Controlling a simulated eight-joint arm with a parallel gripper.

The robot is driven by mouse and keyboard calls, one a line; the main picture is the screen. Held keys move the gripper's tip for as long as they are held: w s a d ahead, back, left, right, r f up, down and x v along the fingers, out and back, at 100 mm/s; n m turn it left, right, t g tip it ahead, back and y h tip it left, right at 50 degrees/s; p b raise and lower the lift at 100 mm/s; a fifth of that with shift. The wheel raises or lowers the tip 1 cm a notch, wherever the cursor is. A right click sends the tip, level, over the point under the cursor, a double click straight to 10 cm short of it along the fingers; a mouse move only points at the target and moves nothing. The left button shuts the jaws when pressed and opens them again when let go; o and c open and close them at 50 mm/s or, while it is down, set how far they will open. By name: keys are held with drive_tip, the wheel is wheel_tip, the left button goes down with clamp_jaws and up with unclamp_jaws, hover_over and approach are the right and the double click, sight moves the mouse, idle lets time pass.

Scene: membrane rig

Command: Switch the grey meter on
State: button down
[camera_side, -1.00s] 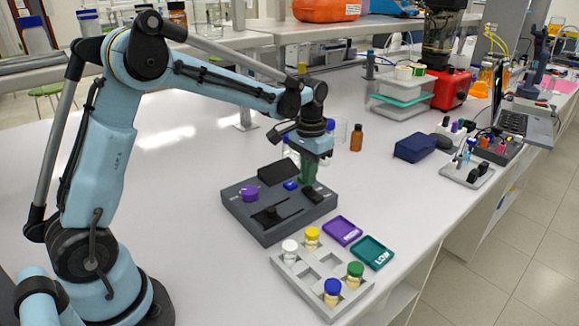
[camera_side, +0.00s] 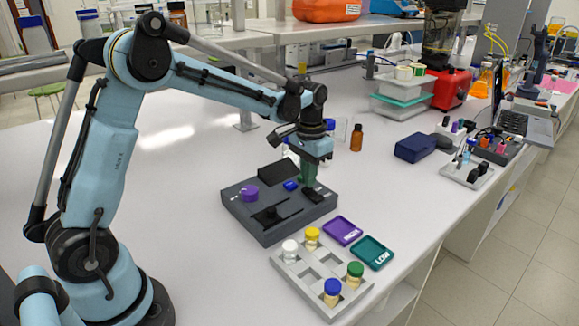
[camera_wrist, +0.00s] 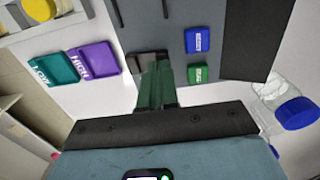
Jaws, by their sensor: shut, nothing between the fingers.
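The grey meter (camera_side: 262,228) is a flat dark grey box on the bench, with a purple knob (camera_side: 250,193), a blue button (camera_side: 290,186) and a raised black panel. A dark rocker switch (camera_side: 316,196) sits at its right end; in the wrist view the switch (camera_wrist: 141,61) is partly hidden by my fingers. A green button (camera_wrist: 197,74) shows beside the blue one (camera_wrist: 197,39) in the wrist view. My gripper (camera_side: 309,186), with green fingers, is shut and empty, pointing down at the switch. I cannot tell whether the tips touch it.
A grey rack (camera_side: 298,284) with several capped jars stands in front of the meter. Purple HIGH (camera_side: 343,231) and teal LOW (camera_side: 373,252) trays lie beside it. Blue-capped bottles stand behind my gripper, with a brown bottle (camera_side: 356,138) to the right. Bench at left is clear.

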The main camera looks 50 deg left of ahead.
drive_tip(key=shift+f, duration=0.65)
idle(0.3)
drive_tip(key=shift+r, duration=3.5)
drive_tip(key=s+d+t, duration=0.2)
drive_tip(key=s+t, duration=0.1)
drive_tip(key=s, duration=0.5)
drive_tip(key=s+d+r+t, duration=0.1)
drive_tip(key=s+d+t, duration=0.2)
drive_tip(key=s, duration=0.5)
drive_tip(key=shift+s+t, duration=0.15)
drive_tip(key=shift+t, duration=0.45)
